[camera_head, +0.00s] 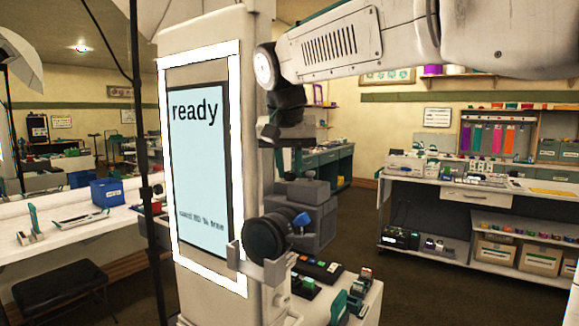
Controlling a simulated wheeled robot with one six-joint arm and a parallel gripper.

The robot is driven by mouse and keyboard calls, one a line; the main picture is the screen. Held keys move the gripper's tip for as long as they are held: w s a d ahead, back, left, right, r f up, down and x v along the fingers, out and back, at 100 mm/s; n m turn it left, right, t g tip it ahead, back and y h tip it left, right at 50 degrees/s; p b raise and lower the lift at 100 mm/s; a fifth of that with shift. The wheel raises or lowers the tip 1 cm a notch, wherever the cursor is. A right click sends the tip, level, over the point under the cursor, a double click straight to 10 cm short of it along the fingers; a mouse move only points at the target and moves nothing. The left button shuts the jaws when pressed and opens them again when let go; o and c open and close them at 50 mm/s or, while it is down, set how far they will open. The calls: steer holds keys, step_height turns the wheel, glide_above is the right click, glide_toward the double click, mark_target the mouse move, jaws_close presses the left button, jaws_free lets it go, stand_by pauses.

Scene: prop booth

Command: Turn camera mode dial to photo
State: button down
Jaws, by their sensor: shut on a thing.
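The camera (313,192) is a grey boxy body with a raised hump on top. Its large black round lens (266,240) faces left and toward me, above a pale U-shaped bracket. A small blue knob (302,220) shows beside the lens. My arm comes in from the upper right and bends down at the dark wrist. My gripper (285,160) points down at the top left of the camera, shut on what seems to be the mode dial. The dial is too small and hidden to make out, so its setting cannot be read.
A white booth column with a lit screen (200,150) reading "ready" stands close on the left. Small coloured items lie on the stand (370,300) below the camera. A black light pole (142,120) stands further left. Workbenches line both sides; the floor at right is open.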

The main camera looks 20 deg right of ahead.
steer(key=c, duration=1.2)
jaws_free()
steer(key=shift+c, duration=0.2)
steer(key=shift+r, duration=0.1)
steer(key=v, duration=0.7)
steer(key=shift+r, duration=0.3)
steer(key=shift+s, duration=0.1)
